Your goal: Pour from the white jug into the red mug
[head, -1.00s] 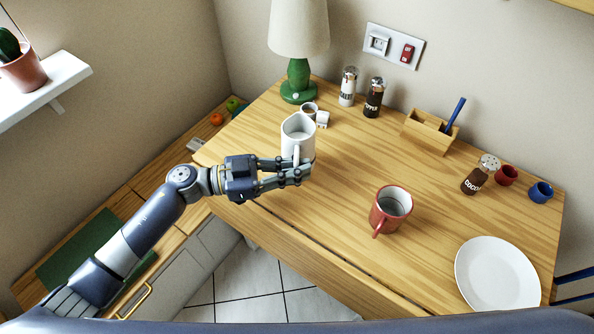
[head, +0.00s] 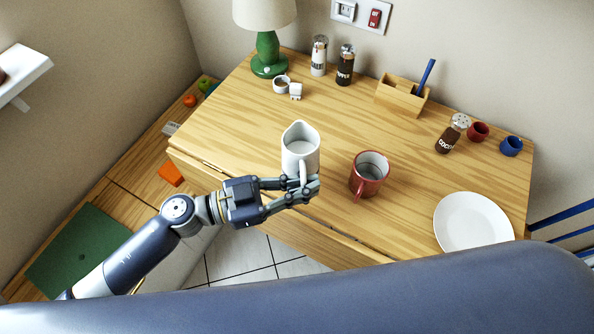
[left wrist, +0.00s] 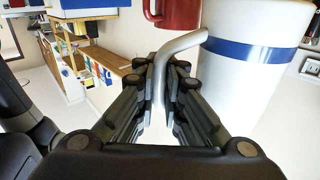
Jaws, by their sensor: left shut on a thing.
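The white jug (head: 300,148) is held upright, left of the red mug, with pale contents visible inside. My left gripper (head: 311,187) is shut on the jug's handle. In the left wrist view the fingers (left wrist: 170,75) close around the handle, and the jug's white wall with a blue band (left wrist: 245,60) fills the right. The red mug (head: 369,174) stands upright on the table, a short gap right of the jug; part of it shows at the top of the left wrist view (left wrist: 176,13). The jug's base is partly hidden by my fingers. My right gripper is not in view.
A white plate (head: 474,222) lies right of the mug. A cocoa shaker (head: 452,134), a small red cup (head: 478,131) and a blue cup (head: 511,146) stand behind it. A wooden holder (head: 402,97), two shakers and a green lamp (head: 268,52) line the back.

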